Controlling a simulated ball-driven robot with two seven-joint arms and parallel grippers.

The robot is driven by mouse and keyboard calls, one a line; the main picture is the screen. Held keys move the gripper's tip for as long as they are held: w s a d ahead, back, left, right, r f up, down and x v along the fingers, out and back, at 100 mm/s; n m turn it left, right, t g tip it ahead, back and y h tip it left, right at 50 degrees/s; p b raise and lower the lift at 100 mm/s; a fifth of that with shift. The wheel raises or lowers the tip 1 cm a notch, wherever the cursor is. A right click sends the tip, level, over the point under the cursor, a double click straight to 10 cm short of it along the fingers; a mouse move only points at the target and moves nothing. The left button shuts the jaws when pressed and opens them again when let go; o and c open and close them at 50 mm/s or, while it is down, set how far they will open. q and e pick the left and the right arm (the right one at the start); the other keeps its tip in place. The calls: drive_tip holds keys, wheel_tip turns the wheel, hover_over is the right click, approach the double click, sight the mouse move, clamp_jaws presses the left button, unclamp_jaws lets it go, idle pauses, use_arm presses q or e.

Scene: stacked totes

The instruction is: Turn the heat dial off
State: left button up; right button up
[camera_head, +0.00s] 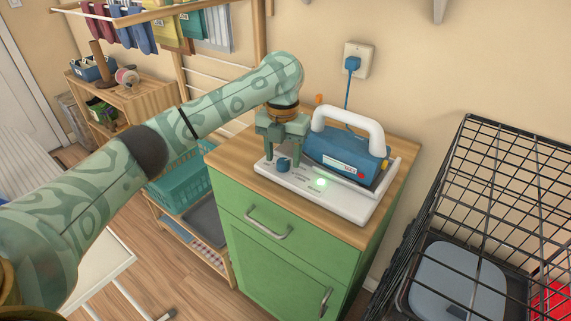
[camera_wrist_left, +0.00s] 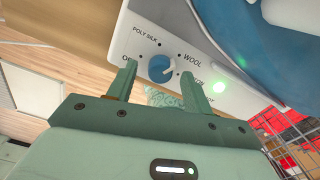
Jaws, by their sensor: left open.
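The heat dial (camera_head: 283,165) is a small blue knob on the white panel of the iron's base (camera_head: 345,204). In the left wrist view the dial (camera_wrist_left: 161,68) has labels around it, including POLY SILK and WOOL; others are partly hidden by the fingers. A pale mark shows on the knob, but I cannot tell which label it points at. My left gripper (camera_wrist_left: 160,80) is open, with one finger on each side of the dial and a visible gap to it. In the head view my left gripper (camera_head: 281,142) hangs right above the dial. My right gripper is not in view.
A green light (camera_head: 320,183) glows on the base. A blue iron (camera_head: 343,155) with a white handle rests on it. The base stands on a green cabinet (camera_head: 280,258) with a wooden top. A black wire crate (camera_head: 480,190) is to the right, a wall socket (camera_head: 357,60) behind.

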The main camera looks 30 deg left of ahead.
use_arm(q)
drive_tip(key=shift+f, duration=0.6)
